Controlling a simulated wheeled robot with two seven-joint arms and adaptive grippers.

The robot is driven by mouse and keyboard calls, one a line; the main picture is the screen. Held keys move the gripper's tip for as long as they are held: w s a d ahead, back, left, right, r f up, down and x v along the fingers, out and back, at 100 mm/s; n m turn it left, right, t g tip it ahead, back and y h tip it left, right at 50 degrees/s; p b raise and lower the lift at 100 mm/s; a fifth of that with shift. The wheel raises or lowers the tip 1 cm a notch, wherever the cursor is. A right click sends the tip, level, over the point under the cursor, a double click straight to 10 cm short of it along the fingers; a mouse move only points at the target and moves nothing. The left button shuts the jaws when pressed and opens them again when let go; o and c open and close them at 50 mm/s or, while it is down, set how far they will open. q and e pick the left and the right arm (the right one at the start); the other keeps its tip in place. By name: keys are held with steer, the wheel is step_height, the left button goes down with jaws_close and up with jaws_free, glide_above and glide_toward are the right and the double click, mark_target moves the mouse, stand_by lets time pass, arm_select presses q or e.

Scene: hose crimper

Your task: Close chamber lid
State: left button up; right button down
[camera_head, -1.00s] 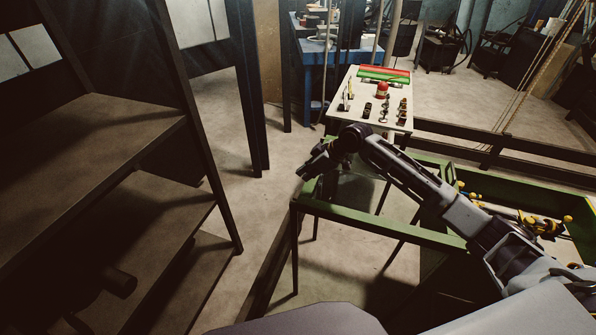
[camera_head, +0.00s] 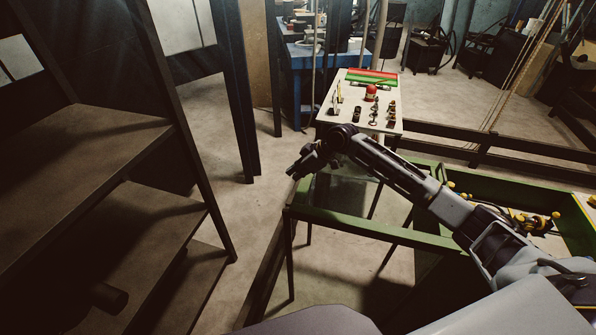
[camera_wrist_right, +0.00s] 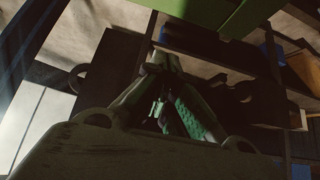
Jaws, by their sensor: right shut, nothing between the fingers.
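The green-framed machine (camera_head: 375,230) stands on thin dark legs in the right half of the head view. A clear panel (camera_head: 342,190) shows inside its left part, partly hidden by my right arm. I cannot tell for sure which part is the chamber lid. My right gripper (camera_head: 299,172) is shut and empty, by the frame's far left corner; whether it touches the frame is unclear. In the right wrist view its fingers (camera_wrist_right: 172,105) are together, and a green bar (camera_wrist_right: 205,14) crosses the top. My left gripper is not in view.
A control panel (camera_head: 345,98) with a red button (camera_head: 371,92) stands behind the machine. Yellow-ended parts (camera_head: 537,222) lie in its right-hand compartment. A dark shelf rack (camera_head: 110,145) fills the left. Bare floor (camera_head: 215,120) lies between rack and machine.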

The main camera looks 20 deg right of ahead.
step_height(320, 180, down, 6)
steer(key=p, duration=0.3)
steer(key=shift+w+a, duration=0.25)
steer(key=shift+a, duration=0.1)
stand_by(0.6)
steer(key=shift+f, duration=0.1)
stand_by(0.4)
